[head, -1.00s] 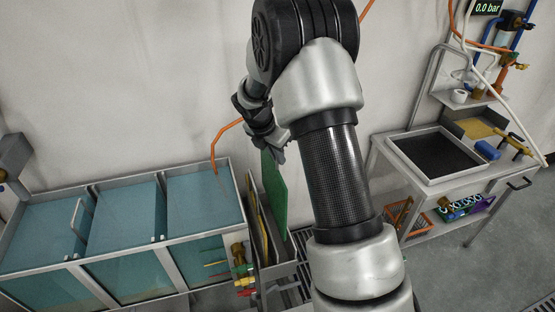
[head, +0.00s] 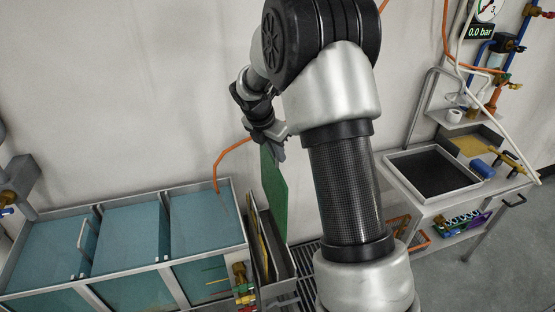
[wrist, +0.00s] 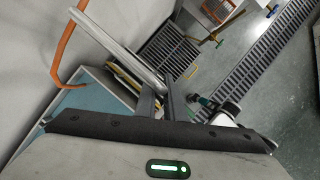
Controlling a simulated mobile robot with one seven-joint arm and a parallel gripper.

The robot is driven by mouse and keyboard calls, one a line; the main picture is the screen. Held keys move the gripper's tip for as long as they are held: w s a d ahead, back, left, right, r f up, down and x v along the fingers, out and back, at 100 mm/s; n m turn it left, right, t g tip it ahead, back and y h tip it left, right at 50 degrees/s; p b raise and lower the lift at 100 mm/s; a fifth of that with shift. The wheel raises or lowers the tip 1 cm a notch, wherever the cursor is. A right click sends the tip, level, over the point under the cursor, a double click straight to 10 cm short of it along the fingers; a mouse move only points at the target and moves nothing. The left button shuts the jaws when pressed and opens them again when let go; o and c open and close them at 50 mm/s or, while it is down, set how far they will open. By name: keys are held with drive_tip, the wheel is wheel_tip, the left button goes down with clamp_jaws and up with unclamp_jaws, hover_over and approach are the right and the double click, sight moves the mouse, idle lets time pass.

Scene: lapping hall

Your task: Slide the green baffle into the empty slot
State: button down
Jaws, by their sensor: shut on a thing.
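The green baffle (head: 273,195) hangs upright from my gripper (head: 272,152), which is shut on its upper part. Its lower end is at the storage rack (head: 290,292) on the right end of the tank; I cannot tell whether it is clear of the rack. The tank (head: 130,255) has three teal bays with dividers between them. A pale handle (head: 82,232) stands at the left divider. I cannot make out which slot is empty. In the wrist view my dark fingers (wrist: 160,104) meet at the end of a pale bar; the baffle's green face does not show there.
Other panels, one yellow (head: 265,248), stand in the rack. An orange hose (head: 228,153) rises behind the tank. Brass valves (head: 240,275) sit on its front right. A bench (head: 402,190) with a dark tray stands at right. A floor grating (wrist: 168,55) lies near the rack.

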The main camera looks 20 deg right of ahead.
drive_tip(key=shift+w+r, duration=0.1)
drive_tip(key=shift+r, duration=4.25)
